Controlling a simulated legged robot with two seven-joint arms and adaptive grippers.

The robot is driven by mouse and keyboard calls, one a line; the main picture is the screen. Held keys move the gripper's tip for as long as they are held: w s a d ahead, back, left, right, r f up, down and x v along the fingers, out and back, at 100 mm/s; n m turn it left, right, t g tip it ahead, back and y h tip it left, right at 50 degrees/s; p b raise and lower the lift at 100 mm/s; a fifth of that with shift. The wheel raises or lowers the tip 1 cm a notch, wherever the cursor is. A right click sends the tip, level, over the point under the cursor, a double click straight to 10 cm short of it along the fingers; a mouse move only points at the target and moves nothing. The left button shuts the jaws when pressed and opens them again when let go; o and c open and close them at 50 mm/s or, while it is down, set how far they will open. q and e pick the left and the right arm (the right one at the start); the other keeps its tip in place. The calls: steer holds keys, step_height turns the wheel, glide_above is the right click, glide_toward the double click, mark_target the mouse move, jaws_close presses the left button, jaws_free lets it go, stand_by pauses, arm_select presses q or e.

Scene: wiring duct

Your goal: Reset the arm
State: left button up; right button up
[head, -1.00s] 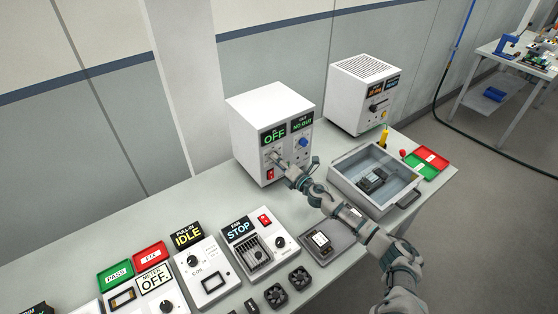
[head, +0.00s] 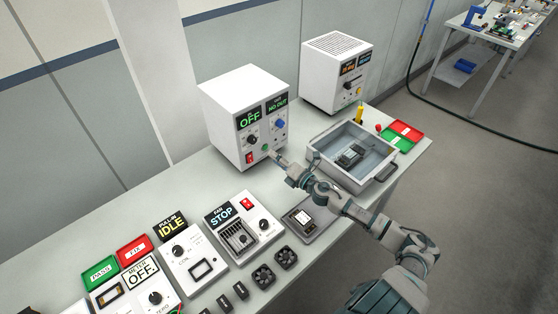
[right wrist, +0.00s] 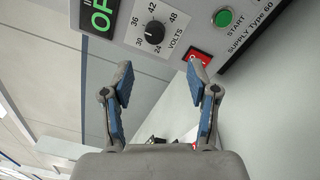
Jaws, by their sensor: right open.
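My right gripper (head: 276,157) is open and empty in front of the lower part of the white supply box (head: 228,112), whose display reads OFF and NO OUT. In the right wrist view the two blue-padded fingers of the right gripper (right wrist: 164,84) stand apart with nothing between them. Beyond them are the black volts knob (right wrist: 154,32), a red switch (right wrist: 200,56) and the green START button (right wrist: 223,18) on the panel. The fingers look apart from the panel. My left gripper is not in view.
A second white box (head: 322,80) is behind.

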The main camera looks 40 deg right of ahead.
steer(key=shift+s, duration=0.6)
